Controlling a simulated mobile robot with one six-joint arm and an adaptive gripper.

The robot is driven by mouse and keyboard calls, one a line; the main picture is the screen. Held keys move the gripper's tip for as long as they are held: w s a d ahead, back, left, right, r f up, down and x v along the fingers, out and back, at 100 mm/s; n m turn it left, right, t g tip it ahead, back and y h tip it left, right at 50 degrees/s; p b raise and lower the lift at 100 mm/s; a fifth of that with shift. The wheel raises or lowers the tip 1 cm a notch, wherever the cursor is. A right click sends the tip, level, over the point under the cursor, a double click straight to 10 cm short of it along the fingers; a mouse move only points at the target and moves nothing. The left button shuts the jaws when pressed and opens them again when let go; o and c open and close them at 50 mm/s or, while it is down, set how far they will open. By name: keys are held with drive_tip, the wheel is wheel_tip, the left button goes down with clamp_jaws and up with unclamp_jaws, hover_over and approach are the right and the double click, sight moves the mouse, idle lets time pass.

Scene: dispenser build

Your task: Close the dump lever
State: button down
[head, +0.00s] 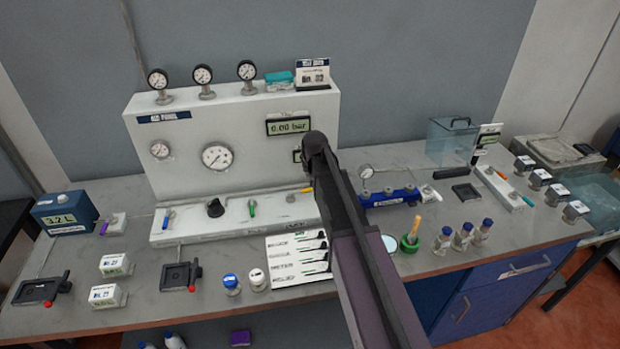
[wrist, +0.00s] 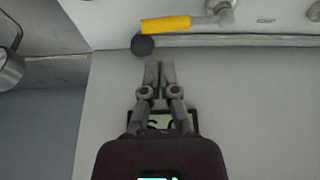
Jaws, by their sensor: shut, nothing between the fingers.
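A yellow-handled lever (wrist: 166,24) lies near the top of the wrist view, its handle running left from a silver valve body (wrist: 222,14). In the head view its yellow handle (head: 306,189) shows at the right end of the white panel's lower ledge, partly beside my arm. No readable label marks it as the dump lever. My gripper (wrist: 152,66) is shut and empty, its fingertips below the handle's left end and apart from it. A dark round knob (wrist: 142,45) sits between fingertips and handle. My arm hides the fingers in the head view.
The white panel (head: 140,130) carries gauges and a display (head: 288,126) reading 0.00 bar. A green lever (head: 252,209), black knob (head: 215,208) and blue lever (head: 167,218) stand left on the ledge. A blue manifold (head: 388,198) is to the right.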

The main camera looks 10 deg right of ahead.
sight(302, 191)
drive_tip(key=shift+b+x, duration=1.85)
drive_tip(key=shift+x, duration=0.5)
drive_tip(key=shift+d, duration=0.15)
